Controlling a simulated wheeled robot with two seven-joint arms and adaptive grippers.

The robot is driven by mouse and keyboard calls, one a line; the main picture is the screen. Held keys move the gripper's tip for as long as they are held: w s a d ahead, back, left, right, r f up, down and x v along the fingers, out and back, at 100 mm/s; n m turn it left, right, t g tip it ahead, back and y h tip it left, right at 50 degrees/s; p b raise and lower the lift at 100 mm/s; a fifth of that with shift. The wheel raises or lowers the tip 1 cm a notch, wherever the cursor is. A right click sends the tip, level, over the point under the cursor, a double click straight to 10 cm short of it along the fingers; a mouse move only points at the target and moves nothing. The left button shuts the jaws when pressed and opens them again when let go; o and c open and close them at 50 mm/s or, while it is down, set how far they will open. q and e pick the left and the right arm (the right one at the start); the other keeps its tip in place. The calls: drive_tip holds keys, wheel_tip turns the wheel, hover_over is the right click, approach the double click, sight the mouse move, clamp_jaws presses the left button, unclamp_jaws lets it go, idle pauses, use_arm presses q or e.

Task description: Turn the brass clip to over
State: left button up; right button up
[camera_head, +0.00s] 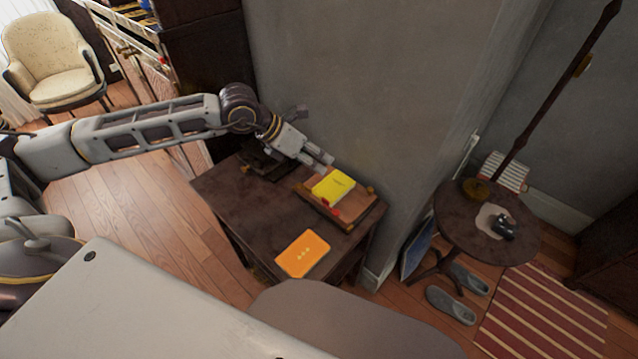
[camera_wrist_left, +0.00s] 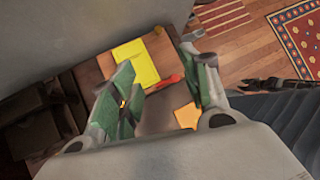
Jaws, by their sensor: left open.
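A brown wooden stand (camera_head: 312,204) lies on the dark side table with a yellow book or card (camera_head: 334,186) on it. Small brass-coloured pieces sit at its edges, one at the right corner (camera_head: 370,190); which of them is the brass clip, I cannot tell. A red piece (camera_head: 335,211) lies at the stand's front; it also shows in the left wrist view (camera_wrist_left: 168,81). My left gripper (camera_head: 328,166) is open above the back of the stand, near the yellow book. In the left wrist view its green-padded fingers (camera_wrist_left: 160,90) are spread with nothing clearly held. My right gripper is not seen.
An orange card (camera_head: 303,254) lies at the table's (camera_head: 235,205) front. A dark object (camera_head: 265,162) stands at its back left. A grey wall (camera_head: 350,90) rises close behind. A round table (camera_head: 455,213) with small items stands to the right.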

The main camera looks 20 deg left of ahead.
use_arm(q)
drive_tip(key=s+a+f+n+g+y, duration=0.1)
drive_tip(key=s+a+f+y, duration=0.1)
drive_tip(key=a, duration=0.4)
drive_tip(key=shift+f+n+y, duration=0.3)
drive_tip(key=shift+f+y, duration=0.35)
drive_tip(key=shift+y, duration=0.55)
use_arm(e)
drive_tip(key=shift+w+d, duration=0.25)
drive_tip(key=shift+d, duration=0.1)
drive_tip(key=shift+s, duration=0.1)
